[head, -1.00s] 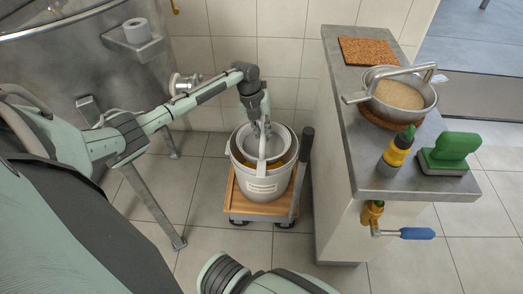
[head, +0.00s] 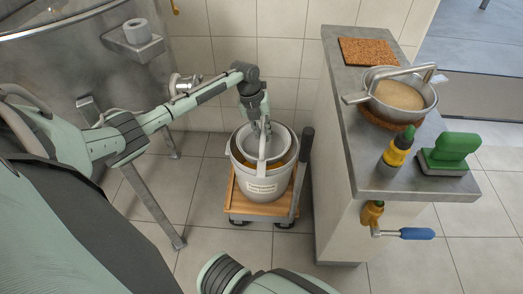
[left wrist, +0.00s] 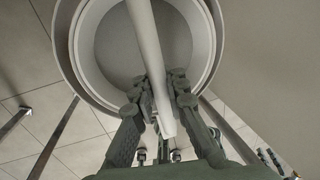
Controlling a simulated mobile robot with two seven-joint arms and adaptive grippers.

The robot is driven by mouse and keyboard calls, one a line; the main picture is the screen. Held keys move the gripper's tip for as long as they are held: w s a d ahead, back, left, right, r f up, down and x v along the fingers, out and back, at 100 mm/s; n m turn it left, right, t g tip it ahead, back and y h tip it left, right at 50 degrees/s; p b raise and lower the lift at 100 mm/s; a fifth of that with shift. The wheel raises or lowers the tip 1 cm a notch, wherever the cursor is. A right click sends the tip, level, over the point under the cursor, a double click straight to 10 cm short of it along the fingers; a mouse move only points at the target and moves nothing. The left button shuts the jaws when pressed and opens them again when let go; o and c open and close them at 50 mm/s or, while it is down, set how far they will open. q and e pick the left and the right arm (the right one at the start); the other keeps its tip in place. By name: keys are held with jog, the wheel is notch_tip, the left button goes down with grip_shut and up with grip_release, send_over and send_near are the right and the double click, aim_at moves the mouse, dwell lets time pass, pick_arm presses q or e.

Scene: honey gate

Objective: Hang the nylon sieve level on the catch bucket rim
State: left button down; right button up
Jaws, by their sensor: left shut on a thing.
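The catch bucket (head: 262,189) is pale grey with a label and stands on a low wooden trolley. The nylon sieve (head: 282,146) is a pale round ring with a grey mesh and a flat bar handle across it. It sits at the bucket's mouth, and yellow shows in the gap towards the front. My left gripper (head: 261,130) is shut on the sieve's bar handle (left wrist: 146,45), its fingers on both sides of it in the left wrist view. I cannot tell whether the sieve touches the rim all round. My right gripper is not in view.
The trolley (head: 254,208) has a dark upright post (head: 304,155) close to the bucket's right. A large steel tank (head: 60,70) is at left.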

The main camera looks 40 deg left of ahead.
pick_arm(q)
jog(key=shift+f, duration=0.35)
dwell(0.7)
dwell(0.6)
jog(key=c, duration=1.7)
grip_release()
jog(key=shift+r, duration=0.25)
jog(key=shift+p+v, duration=1.35)
jog(key=shift+v, duration=0.15)
jog(key=shift+o, duration=0.4)
jog(key=o, duration=0.5)
jog(key=shift+a, duration=0.1)
